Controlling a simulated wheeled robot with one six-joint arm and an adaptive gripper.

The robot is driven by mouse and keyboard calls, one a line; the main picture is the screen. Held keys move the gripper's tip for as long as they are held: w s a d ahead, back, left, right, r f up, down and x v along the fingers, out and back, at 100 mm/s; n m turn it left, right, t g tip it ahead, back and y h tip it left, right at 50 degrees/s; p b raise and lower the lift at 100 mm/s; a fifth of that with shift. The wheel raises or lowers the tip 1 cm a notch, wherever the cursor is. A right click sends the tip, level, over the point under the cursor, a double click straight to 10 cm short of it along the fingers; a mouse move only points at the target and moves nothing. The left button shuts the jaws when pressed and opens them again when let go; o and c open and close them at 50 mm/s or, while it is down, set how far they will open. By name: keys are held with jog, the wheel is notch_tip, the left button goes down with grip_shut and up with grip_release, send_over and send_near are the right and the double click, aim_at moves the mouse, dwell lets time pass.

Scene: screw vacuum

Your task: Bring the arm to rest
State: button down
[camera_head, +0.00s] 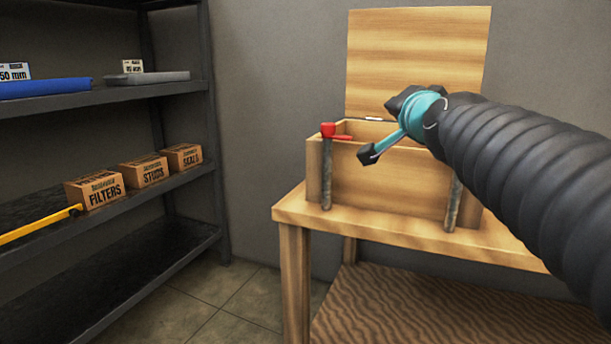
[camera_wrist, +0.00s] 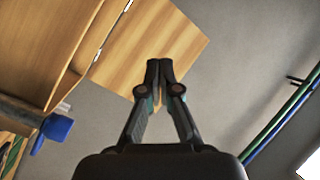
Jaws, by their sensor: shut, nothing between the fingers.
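My gripper (camera_wrist: 160,66) is shut and empty in the wrist view, its two dark fingertips together in front of a wooden lid and grey wall. A red-topped clamp (camera_head: 327,150) is at the box's left end. A second grey upright (camera_head: 453,203) at the right is partly hidden by my arm.
The box stands on a wooden table (camera_head: 291,212). Dark shelves (camera_head: 185,186) at left hold cartons marked FILTERS (camera_head: 95,190), STUDS (camera_head: 145,171) and SEALS (camera_head: 183,157). A blue-capped part (camera_wrist: 57,127) and green and blue pipes (camera_wrist: 284,118) show in the wrist view.

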jog(key=s+f+n+g, duration=0.4)
jog(key=s+f+g, duration=0.2)
jog(key=s+f, duration=0.7)
jog(key=s+f+n+g, duration=0.5)
jog(key=s+f, duration=0.8)
jog(key=f, duration=0.9)
jog(key=shift+f+n+g, duration=0.3)
jog(key=shift+g, duration=0.3)
jog(key=shift+s, duration=0.1)
